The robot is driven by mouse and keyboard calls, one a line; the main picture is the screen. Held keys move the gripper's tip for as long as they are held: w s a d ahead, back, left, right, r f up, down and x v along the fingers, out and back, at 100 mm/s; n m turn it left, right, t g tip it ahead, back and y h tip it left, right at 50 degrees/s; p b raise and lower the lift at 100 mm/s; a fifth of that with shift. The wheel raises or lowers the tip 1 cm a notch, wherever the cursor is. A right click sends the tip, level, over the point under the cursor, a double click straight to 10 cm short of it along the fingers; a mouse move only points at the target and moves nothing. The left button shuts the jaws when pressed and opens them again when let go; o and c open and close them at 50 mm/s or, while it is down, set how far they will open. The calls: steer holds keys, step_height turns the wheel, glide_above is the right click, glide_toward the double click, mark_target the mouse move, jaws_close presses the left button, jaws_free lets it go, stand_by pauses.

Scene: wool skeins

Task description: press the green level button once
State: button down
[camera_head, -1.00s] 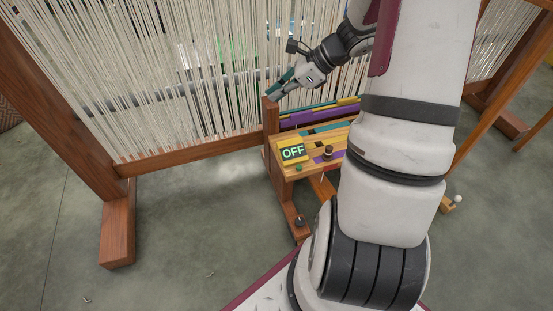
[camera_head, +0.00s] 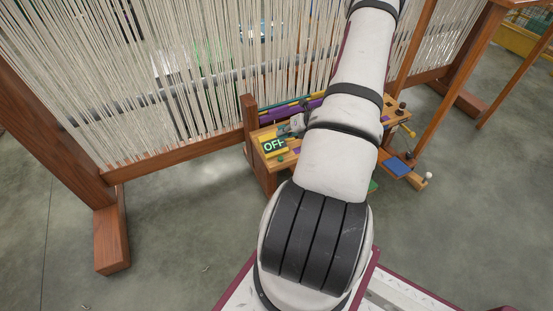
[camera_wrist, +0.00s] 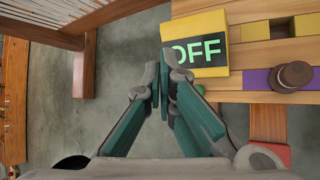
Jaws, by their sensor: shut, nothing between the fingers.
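A small green button (camera_head: 281,159) sits at the front left edge of the wooden control table (camera_head: 263,167) in the head view, just in front of a yellow display block (camera_head: 267,153) reading OFF. The display (camera_wrist: 221,71) also shows in the wrist view. My gripper (camera_head: 281,131) is over the left part of the table, behind the button and close to the display. In the wrist view my gripper (camera_wrist: 160,77) has its teal fingers shut and empty, just left of the display. A bit of green (camera_wrist: 199,89) shows beside the right finger, partly hidden by it.
A brown knob (camera_wrist: 292,76) on a purple strip stands right of the display. A wooden loom with pale warp threads (camera_head: 150,80) rises behind the table. Coloured bars lie along the table's back. A blue pad (camera_head: 398,167) and a white-tipped lever (camera_head: 427,177) are at the right.

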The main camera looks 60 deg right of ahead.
steer(key=shift+f, duration=0.1)
steer(key=b, duration=0.7)
glide_toward(276, 154)
steer(key=w, duration=0.1)
steer(key=w+f, duration=0.1)
steer(key=w, duration=0.1)
steer(key=w+f, duration=0.1)
steer(key=shift+w+a+f, duration=0.15)
steer(key=shift+w+f, duration=0.05)
steer(key=shift+w, duration=0.05)
stand_by(0.9)
steer(key=shift+f, duration=0.4)
steer(key=shift+f+b, duration=0.45)
steer(key=shift+f, duration=0.05)
stand_by(0.6)
steer(key=shift+r, duration=0.1)
steer(key=shift+r+p, duration=0.7)
steer(key=shift+r, duration=0.15)
steer(key=shift+r+p, duration=1.9)
steer(key=shift+r, duration=0.6)
